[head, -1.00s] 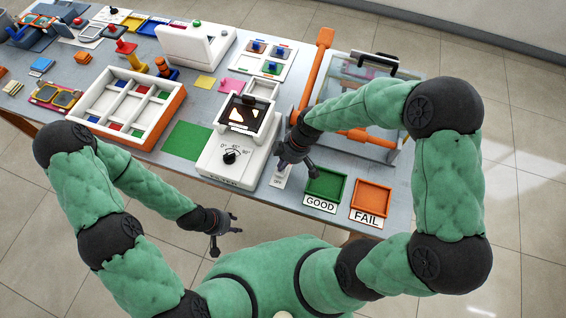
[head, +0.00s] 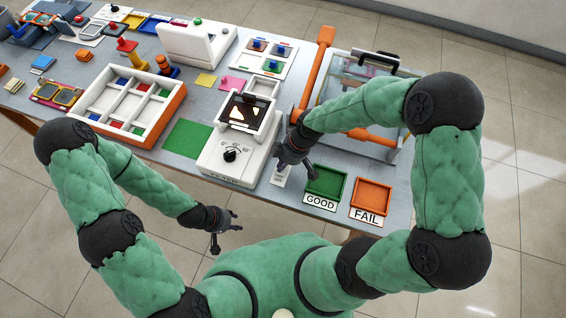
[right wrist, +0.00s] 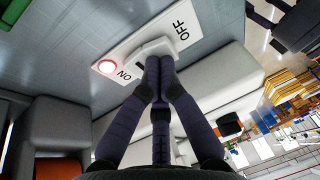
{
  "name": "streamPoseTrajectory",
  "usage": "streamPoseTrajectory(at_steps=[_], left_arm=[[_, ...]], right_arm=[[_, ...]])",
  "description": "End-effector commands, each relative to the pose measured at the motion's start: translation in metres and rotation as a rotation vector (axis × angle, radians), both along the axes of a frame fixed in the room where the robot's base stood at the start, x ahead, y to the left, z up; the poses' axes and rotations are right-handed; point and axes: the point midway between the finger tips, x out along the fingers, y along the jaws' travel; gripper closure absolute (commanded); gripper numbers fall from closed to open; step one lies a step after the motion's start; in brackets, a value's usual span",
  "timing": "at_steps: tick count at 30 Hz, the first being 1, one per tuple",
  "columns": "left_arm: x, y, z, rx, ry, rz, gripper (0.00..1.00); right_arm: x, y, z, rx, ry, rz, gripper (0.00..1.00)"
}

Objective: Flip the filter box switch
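The filter box (head: 232,155) is a white box with a black knob and a tilted dark panel showing bright shapes. Its switch plate (right wrist: 130,50) is white, marked ON and OFF, with a pale red round lamp (right wrist: 107,66) by ON; in the head view only part of the plate (head: 281,178) shows beneath my right gripper. The white rocker (right wrist: 150,52) sits between the labels. My right gripper (right wrist: 159,66) has its fingertips together, empty, at the rocker and partly covering it; contact is unclear. My left gripper (head: 227,228) is open and empty, off the table's front edge.
A green GOOD tray (head: 326,183) and an orange FAIL tray (head: 371,196) stand right of the switch. A clear-sided case (head: 362,80) and an orange post (head: 318,65) stand behind my right forearm. A green mat (head: 188,138) lies left of the filter box.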

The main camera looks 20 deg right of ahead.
Motion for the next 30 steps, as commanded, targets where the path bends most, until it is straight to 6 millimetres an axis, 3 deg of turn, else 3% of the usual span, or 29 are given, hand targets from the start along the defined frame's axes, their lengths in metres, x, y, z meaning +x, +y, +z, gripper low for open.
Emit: streamPoseTrajectory(at_steps=[1,9,30], left_arm=[[0.000,0.000,0.000,0.000,0.000,0.000,0.60],[0.000,0.000,0.000,0.000,0.000,0.000,0.60],[0.000,0.000,-0.007,0.000,0.000,0.000,0.60]], right_arm=[[-0.012,0.004,-0.007,0.001,0.028,0.010,1.00],[-0.015,0.004,-0.010,0.001,0.033,0.011,1.00],[0.003,-0.007,-0.014,-0.002,0.019,0.009,1.00]])
